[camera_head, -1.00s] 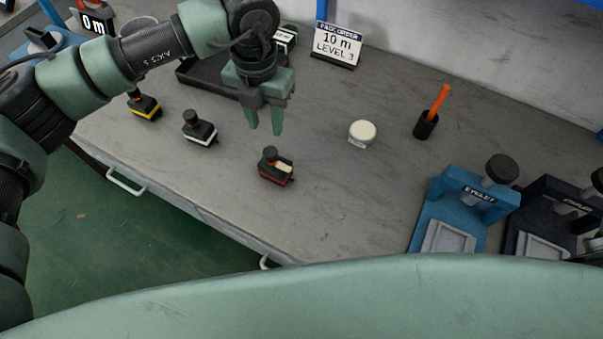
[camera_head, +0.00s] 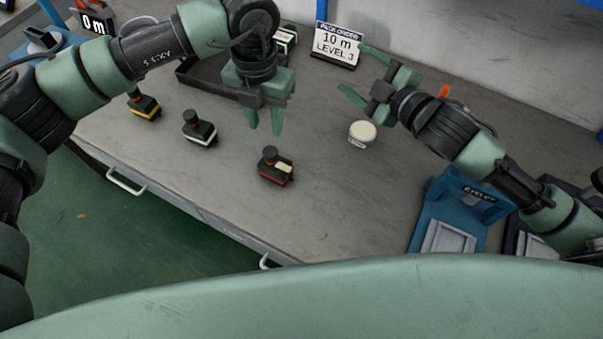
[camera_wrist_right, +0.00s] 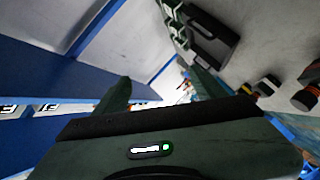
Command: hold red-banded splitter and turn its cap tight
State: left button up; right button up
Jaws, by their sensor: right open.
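The red-banded splitter (camera_head: 276,167) stands upright on the bench in the head view, a small dark block with a red band, a pale top label and a dark round cap (camera_head: 269,153). My left gripper (camera_head: 264,124) points down behind it, fingers apart with nothing between them, not touching it. My right gripper (camera_head: 356,70) is open and empty, to the right and further back, above the bench near the white round tub. Its two fingers also show in the right wrist view (camera_wrist_right: 160,90), spread apart. Nothing hides the splitter in the head view.
A white-banded splitter (camera_head: 200,133) and a yellow-banded one (camera_head: 144,105) stand to the left. A white tub (camera_head: 362,133) stands below my right gripper. A blue press (camera_head: 447,216) is at the right. A dark tray (camera_head: 196,78) and order sign (camera_head: 337,45) are behind.

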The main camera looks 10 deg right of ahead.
jog(key=s+a+f+m+g+y, duration=0.2)
jog(key=s+a+f+m+g, duration=0.15)
jog(key=a+f, duration=0.35)
jog(key=m+g+y, duration=0.2)
jog(key=g+y, duration=0.1)
send_near(276, 170)
jog(key=w+f, duration=0.1)
jog(key=w+a+f, duration=0.1)
jog(key=w+f, duration=0.1)
jog(key=shift+a+f, duration=0.25)
jog(key=shift+f, duration=0.15)
jog(key=shift+a+f+n+t, duration=0.2)
jog(key=shift+a+n+t, duration=0.05)
jog(key=x, duration=0.7)
jog(key=shift+w+a+f, duration=0.2)
